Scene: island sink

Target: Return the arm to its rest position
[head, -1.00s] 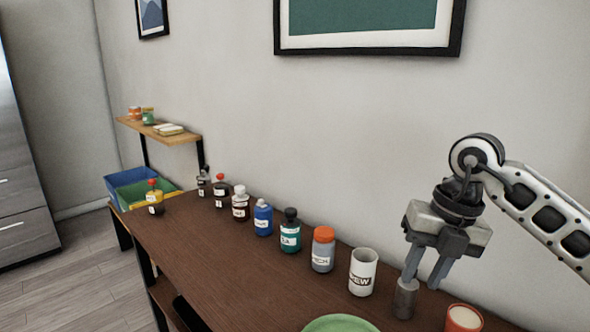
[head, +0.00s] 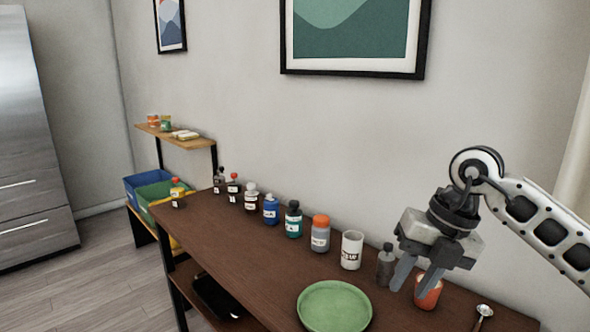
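My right gripper (head: 410,282) comes in from the right and points down over the brown table (head: 237,258). Its two fingers are apart with nothing visible between them. A grey bottle (head: 386,268) stands upright on the table just left of and behind the fingers in the picture. A red-orange cup (head: 428,293) stands behind the fingers and is partly hidden. My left gripper is not in view.
A green plate (head: 335,306) lies at the table's front. A white cup (head: 352,250), an orange-capped jar (head: 320,234) and several bottles stand in a row along the back. A spoon (head: 484,312) lies at right. The table's left front is clear.

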